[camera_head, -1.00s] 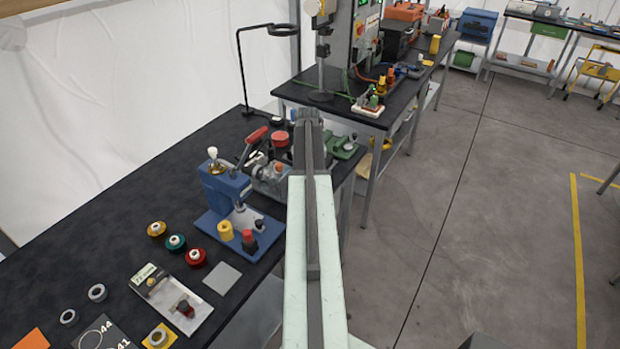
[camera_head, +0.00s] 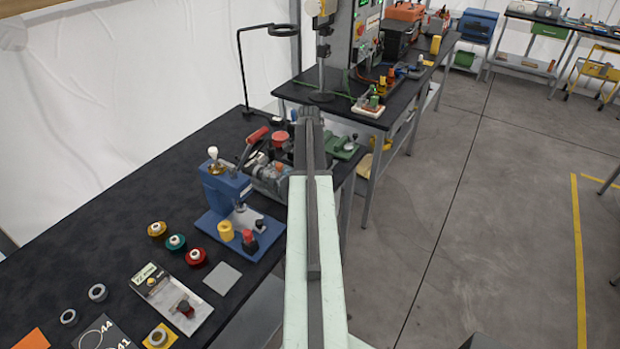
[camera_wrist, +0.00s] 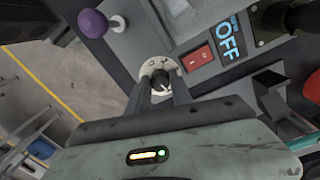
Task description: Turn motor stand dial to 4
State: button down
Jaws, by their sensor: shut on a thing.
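The motor stand (camera_wrist: 130,50) is a dark grey body in the wrist view. Its dial (camera_wrist: 161,84) has a round pale plate and a small dark knob with a white mark. My gripper (camera_wrist: 160,91) is at the dial, its two dark fingers closed on the knob from either side. The numbers on the dial plate are too small to read. A red rocker switch (camera_wrist: 197,57) and a blue-lettered display reading OFF (camera_wrist: 229,38) are right of the dial. In the head view my arm hides the fingers and the dial.
A purple ball knob (camera_wrist: 92,22) sits left of the dial, near the fingers. In the head view a blue press (camera_head: 226,190) stands on the black bench (camera_head: 75,230).

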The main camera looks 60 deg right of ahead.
jog(key=shift+m, duration=1.5)
jog(key=c, duration=1.1)
grip_release()
jog(key=shift+c, duration=0.2)
jog(key=shift+r, duration=0.1)
notch_tip(320, 180, up, 8)
jog(key=p, duration=0.8)
jog(key=shift+w, duration=0.15)
jog(key=shift+f, duration=0.2)
jog(key=shift+d, duration=0.1)
